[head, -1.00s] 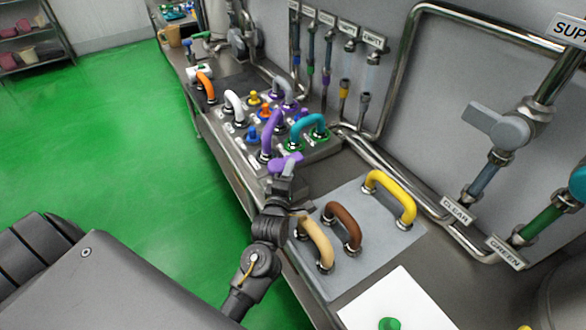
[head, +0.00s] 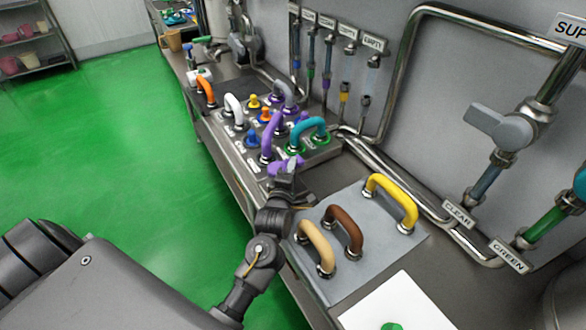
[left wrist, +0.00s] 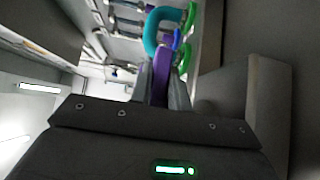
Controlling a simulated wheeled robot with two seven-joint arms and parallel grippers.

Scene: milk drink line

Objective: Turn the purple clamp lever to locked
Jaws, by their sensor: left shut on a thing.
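The purple clamp lever (head: 277,168) sits at the near end of the grey panel, below the tall purple hose loop (head: 270,135). My left gripper (head: 291,168) is at the lever, with the fingers overlapping its right part. In the left wrist view a purple piece (left wrist: 161,72) stands between the grey fingertips, and my left gripper (left wrist: 163,88) is shut on it. The teal hose loop (left wrist: 155,28) shows just beyond. The fingers hide part of the lever, and I cannot read its lock marking. My right gripper is not in view.
The panel holds white, orange, purple and teal (head: 307,126) hose loops and several small knobs. A grey plate (head: 335,277) with tan, brown and yellow (head: 392,195) loops lies to the right of my arm. Steel pipes (head: 395,190) run along the wall behind.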

